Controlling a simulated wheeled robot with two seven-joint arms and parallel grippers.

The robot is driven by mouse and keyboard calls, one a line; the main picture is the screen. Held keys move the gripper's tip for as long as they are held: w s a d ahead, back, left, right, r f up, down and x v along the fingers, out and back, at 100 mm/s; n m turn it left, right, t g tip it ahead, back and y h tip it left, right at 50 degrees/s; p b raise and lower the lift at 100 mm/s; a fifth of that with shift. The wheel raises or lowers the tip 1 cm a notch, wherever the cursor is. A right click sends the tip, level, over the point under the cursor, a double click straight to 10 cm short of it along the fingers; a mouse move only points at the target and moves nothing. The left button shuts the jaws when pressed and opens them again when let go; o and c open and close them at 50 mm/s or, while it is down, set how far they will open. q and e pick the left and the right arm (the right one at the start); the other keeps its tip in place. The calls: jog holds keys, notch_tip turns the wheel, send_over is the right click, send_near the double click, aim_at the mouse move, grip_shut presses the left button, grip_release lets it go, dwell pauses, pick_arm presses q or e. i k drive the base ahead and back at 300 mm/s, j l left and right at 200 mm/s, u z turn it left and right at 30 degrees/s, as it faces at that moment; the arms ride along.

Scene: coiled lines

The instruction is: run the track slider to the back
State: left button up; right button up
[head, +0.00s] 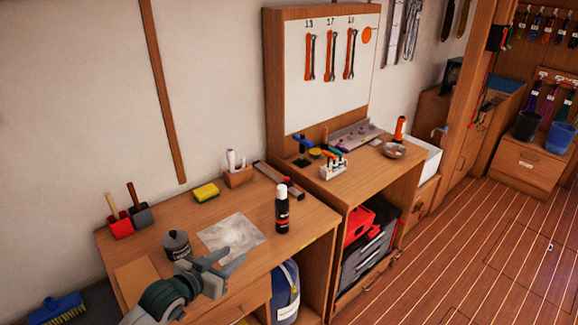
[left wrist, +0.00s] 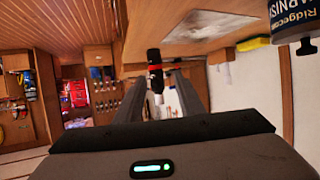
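A low dark bar with a reddish part (head: 272,174) lies on the bench (head: 170,218) near the wall and may be the track; I cannot make out a slider on it. A grey metal strip (head: 352,136) lies at the back of the farther, raised worktop, and I cannot tell if it is a track either. My left gripper (head: 232,263) is over the front of the bench, well short of both. In the left wrist view its two fingers (left wrist: 157,88) are apart with nothing held; a black bottle shows beyond them. My right gripper is not in view.
The black bottle with a red band (head: 282,210) stands upright beyond my left gripper. A grey tin (head: 176,245), a pale sheet (head: 231,234), a yellow sponge (head: 206,192) and a wooden holder (head: 238,177) are also on the bench. A tool board (head: 325,100) rises behind the worktop.

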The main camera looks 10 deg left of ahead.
aim_at(287, 182)
jog(key=i, duration=1)
